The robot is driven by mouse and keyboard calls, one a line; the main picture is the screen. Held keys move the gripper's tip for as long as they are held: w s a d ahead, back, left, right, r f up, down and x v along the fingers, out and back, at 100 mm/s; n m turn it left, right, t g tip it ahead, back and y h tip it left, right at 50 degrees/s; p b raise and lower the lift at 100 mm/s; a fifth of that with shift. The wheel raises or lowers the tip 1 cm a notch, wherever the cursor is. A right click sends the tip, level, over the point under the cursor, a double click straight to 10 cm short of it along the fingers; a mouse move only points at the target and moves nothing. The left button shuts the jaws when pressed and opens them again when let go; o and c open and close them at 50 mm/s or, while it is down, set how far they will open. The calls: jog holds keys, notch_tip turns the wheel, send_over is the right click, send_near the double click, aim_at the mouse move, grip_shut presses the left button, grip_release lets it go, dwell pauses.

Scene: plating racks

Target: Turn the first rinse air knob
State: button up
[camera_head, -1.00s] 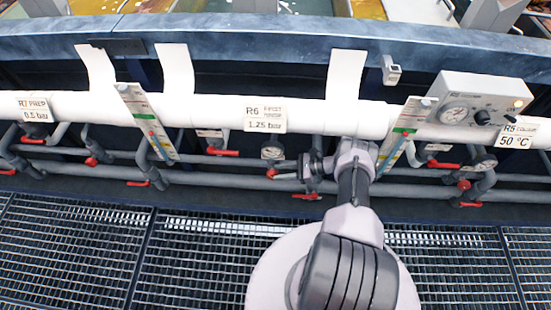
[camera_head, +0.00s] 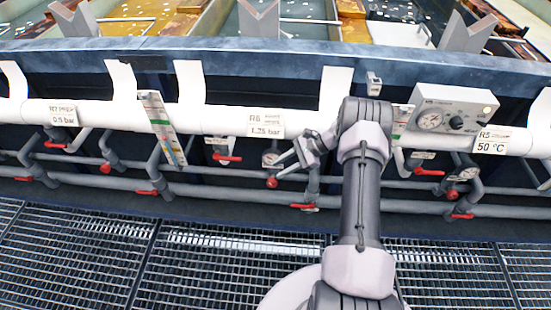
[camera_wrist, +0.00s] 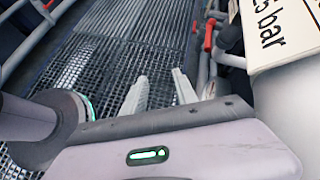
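The R6 label (camera_head: 252,122) reads 1.25 bar; its smaller print is too blurred to read surely. Below it on the pipework are a small round gauge (camera_head: 269,158) and a round red knob (camera_head: 272,183). My gripper (camera_head: 284,164) is just right of the gauge and above the knob, apparently apart from it; depth is hard to judge. In the wrist view, my gripper's two pale fingers (camera_wrist: 159,78) are apart with nothing between them, over floor grating. Part of the label (camera_wrist: 268,28) shows at upper right there. The round knob is not clearly visible in that view.
Red lever handles (camera_head: 228,157) line the grey pipes nearby. A control box (camera_head: 455,108) with a dial stands at right, above the R5 label (camera_head: 491,141). The white pipe (camera_head: 215,117) runs above the valves. Floor grating (camera_head: 220,265) lies in front.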

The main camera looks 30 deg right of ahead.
notch_tip(320, 180, up, 8)
jog(key=a+n+g+h, duration=0.1)
jog(key=a, duration=0.1)
jog(key=shift+w+a+f+n, duration=0.25)
jog(key=shift+w+a+n, duration=0.05)
jog(key=shift+n, duration=0.1)
